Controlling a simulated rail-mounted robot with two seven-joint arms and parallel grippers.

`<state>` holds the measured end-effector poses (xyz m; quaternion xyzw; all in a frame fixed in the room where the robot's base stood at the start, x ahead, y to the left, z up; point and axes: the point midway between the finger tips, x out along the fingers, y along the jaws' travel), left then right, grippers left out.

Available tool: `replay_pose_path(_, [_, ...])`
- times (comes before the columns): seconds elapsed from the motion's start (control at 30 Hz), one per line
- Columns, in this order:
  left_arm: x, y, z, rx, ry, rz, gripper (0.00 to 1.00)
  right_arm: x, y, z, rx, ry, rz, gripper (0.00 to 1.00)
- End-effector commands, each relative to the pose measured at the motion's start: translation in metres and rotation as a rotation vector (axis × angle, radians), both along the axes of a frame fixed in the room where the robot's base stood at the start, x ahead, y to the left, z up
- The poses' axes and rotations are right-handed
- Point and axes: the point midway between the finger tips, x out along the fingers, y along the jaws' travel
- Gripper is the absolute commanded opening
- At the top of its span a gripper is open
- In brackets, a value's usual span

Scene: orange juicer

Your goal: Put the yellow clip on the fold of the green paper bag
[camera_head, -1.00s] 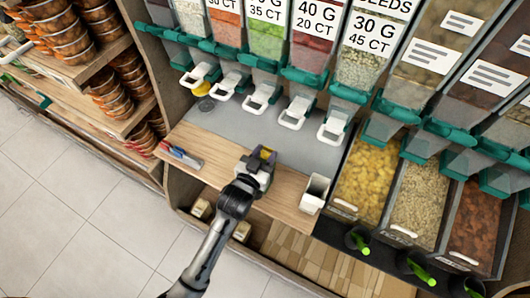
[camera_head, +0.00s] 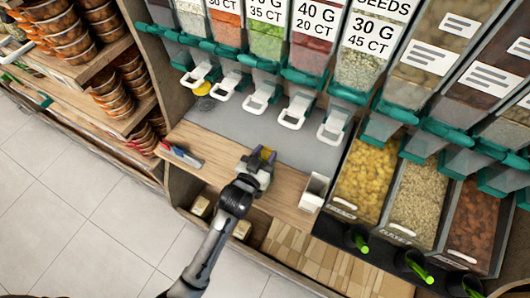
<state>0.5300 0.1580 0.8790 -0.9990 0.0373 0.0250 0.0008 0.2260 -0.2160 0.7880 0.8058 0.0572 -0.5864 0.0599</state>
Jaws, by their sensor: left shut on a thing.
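My left gripper (camera_head: 262,160) is over the wooden counter, at the front edge of the grey strip. It is shut on a small yellow thing (camera_head: 266,153) between its fingertips, which looks like the yellow clip. The fingers and wrist hide most of it. I cannot make out the green paper bag or its fold; any part of it under the gripper is hidden. My right gripper is not in view.
A white open box (camera_head: 314,192) stands right of the gripper. Red and blue pen-like items (camera_head: 182,156) lie at the left. Food bins (camera_head: 366,179) stand at the right.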

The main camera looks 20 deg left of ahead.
Motion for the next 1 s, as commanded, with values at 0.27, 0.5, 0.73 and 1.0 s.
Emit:
replay_pose_path(0.27, [0.0, 0.0, 0.0, 0.0, 0.0, 0.0, 0.4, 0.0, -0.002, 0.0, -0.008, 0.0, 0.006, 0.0])
replay_pose_path(0.5, [0.0, 0.0, 0.0, 0.0, 0.0, 0.0, 0.62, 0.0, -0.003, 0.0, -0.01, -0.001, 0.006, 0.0])
replay_pose_path(0.73, [0.0, 0.0, 0.0, 0.0, 0.0, 0.0, 0.66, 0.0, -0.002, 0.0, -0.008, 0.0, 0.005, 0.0])
replay_pose_path(1.0, [-0.022, 0.002, 0.001, 0.0, 0.003, 0.0, 0.66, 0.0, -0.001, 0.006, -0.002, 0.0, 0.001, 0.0])
